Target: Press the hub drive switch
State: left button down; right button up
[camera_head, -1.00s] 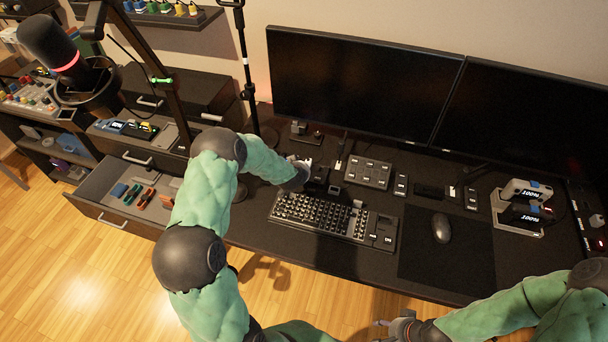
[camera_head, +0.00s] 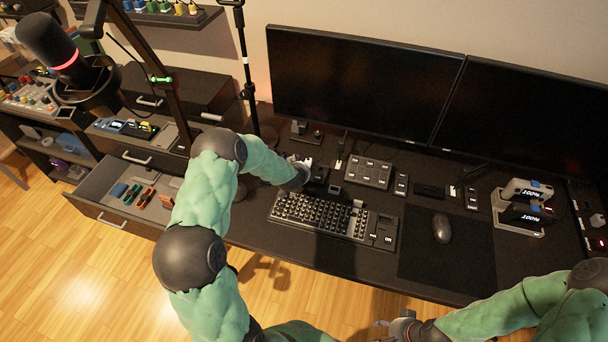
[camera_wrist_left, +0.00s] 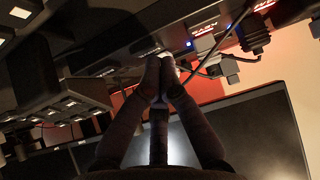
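In the left wrist view, a long dark hub-like strip (camera_wrist_left: 125,48) crosses the top, with a blue light, plugged-in dark connectors (camera_wrist_left: 255,35) and cables. I cannot single out the drive switch. My left gripper (camera_wrist_left: 160,65) has its two fingers drawn together, with nothing seen between them. Its tips overlap the strip's edge in the picture; I cannot tell whether they touch it. In the head view the left gripper (camera_head: 304,168) is above the desk behind the keyboard, and the arm partly hides that spot. My right gripper (camera_head: 388,326) is at the bottom edge, partly seen.
A keyboard (camera_head: 318,215), a mouse (camera_head: 441,228) on a dark mat and a button pad (camera_head: 368,172) lie on the desk. Two monitors (camera_head: 360,85) stand behind. A controller stand (camera_head: 517,208) is at right. An open drawer (camera_head: 110,200) is at left.

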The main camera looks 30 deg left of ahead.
pick_arm(q)
jog(key=shift+f, duration=0.3)
dwell(0.4)
jog(key=shift+r, duration=0.15)
jog(key=shift+r+p, duration=0.45)
notch_tip(320, 180, up, 6)
jog(key=p, duration=0.5)
dwell(0.4)
